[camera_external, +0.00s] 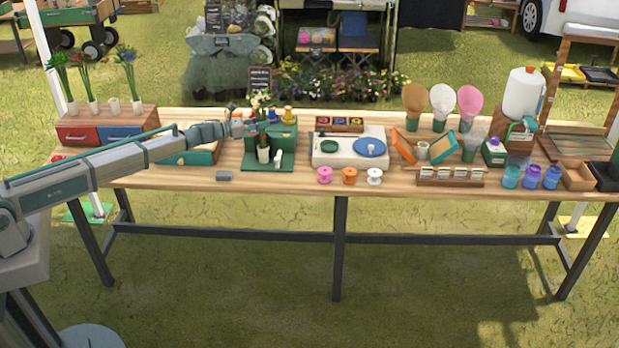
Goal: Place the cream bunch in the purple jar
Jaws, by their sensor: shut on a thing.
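My gripper (250,127) is over the left part of the table, at the green stand. It is shut on the stems of a bunch with small cream-white flowers (261,101), the cream bunch. The bunch is upright, with a white lower end (264,155) in front of the green stand; I cannot tell whether that end touches the base.
A white board with a blue disc (371,147), orange-framed panels (405,144), tall fan-shaped wraps (442,103) and a rack of small cards (450,177) stand between gripper and jar. Spools (349,176) lie along the front. A large white jug (523,95) stands behind the jars.

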